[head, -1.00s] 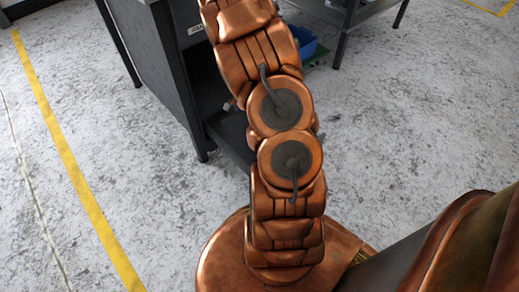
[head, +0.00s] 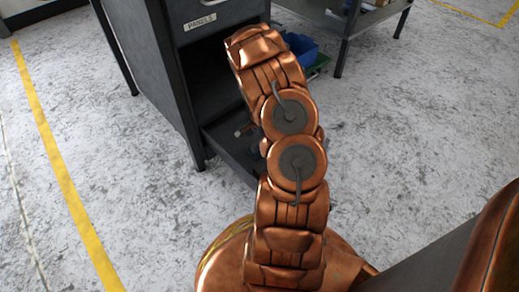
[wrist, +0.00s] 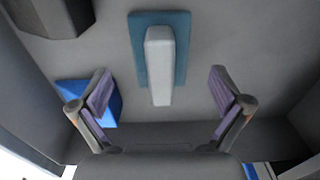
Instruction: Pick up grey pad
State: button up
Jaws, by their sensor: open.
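In the wrist view, a long light grey pad (wrist: 159,65) lies on a teal backing (wrist: 180,35) on a grey surface. My gripper (wrist: 160,76) is open, with purple-lined fingers spread on either side of the pad's lower part. Nothing is held between the fingers. In the head view my arm reaches to the dark cabinet, and my gripper and the pad are hidden there.
A blue object (wrist: 113,103) lies partly behind the left finger. A dark block (wrist: 55,18) is at the upper left. In the head view stand the dark cabinet (head: 160,75) labelled PANELS and a blue bin (head: 301,48). Floor at right is clear.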

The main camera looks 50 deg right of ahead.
notch_tip(320, 180, down, 3)
jog(key=shift+f+b, duration=0.15)
jog(key=shift+b, duration=0.4)
jog(key=shift+c, duration=0.3)
jog(key=c, duration=1.3)
jog(key=shift+c, duration=0.2)
notch_tip(320, 180, up, 10)
jog(key=p, duration=0.4)
